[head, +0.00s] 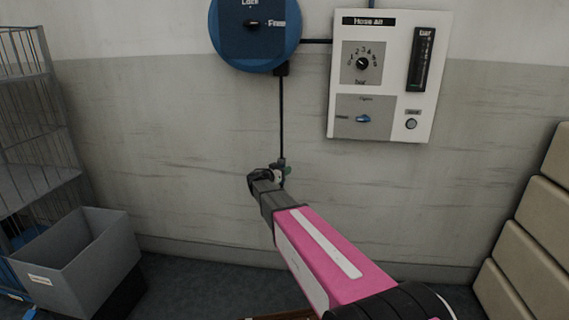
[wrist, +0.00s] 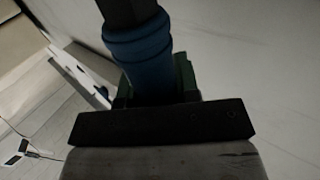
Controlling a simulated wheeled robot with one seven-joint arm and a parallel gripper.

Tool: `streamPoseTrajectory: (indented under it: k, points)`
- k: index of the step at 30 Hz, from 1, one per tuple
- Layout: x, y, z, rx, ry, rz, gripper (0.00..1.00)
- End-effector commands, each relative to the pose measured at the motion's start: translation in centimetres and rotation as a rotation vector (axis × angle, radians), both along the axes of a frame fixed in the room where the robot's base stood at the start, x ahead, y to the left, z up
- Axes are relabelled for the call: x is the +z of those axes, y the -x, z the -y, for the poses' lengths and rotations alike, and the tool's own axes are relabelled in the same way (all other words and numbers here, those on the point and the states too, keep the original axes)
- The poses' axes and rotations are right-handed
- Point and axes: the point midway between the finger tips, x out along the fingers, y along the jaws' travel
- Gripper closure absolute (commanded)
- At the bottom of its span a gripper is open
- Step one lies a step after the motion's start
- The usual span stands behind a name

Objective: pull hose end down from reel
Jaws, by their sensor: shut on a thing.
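The blue round reel (head: 255,50) is on the wall at the top, with a knob and lettering on its face. The black hose (head: 281,115) hangs straight down from the reel's lower right. My gripper (head: 278,172) is shut on the hose end (head: 284,164), well below the reel. In the wrist view the hose end (wrist: 140,52) is a blue collar on a black shaft, with green parts beside it. The fingertips are mostly hidden there.
A white "Hose air" panel (head: 427,60) with a dial, gauge and switch is to the right of the hose. A grey bin (head: 80,258) and wire rack (head: 38,150) stand at left. Beige padded blocks (head: 530,235) are at right. The wall between is clear.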

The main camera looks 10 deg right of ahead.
Motion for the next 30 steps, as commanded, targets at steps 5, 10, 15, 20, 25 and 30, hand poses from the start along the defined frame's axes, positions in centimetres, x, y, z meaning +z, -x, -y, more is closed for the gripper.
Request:
streamPoseTrajectory:
  k: [5,10,15,20,25,30]
  points:
    - [-0.5,0.1,0.0,-0.001,-0.001,-0.001,1.0]
    - [-0.5,0.1,0.0,-0.001,-0.002,0.0,1.0]
    - [-0.5,0.1,0.0,-0.001,-0.001,0.0,0.54]
    - [-0.5,0.0,0.0,0.0,-0.001,-0.001,0.44]
    - [-0.5,0.1,-0.1,0.0,-0.001,-0.001,0.44]
    - [-0.5,0.9,-1.3,0.001,0.0,0.0,0.44]
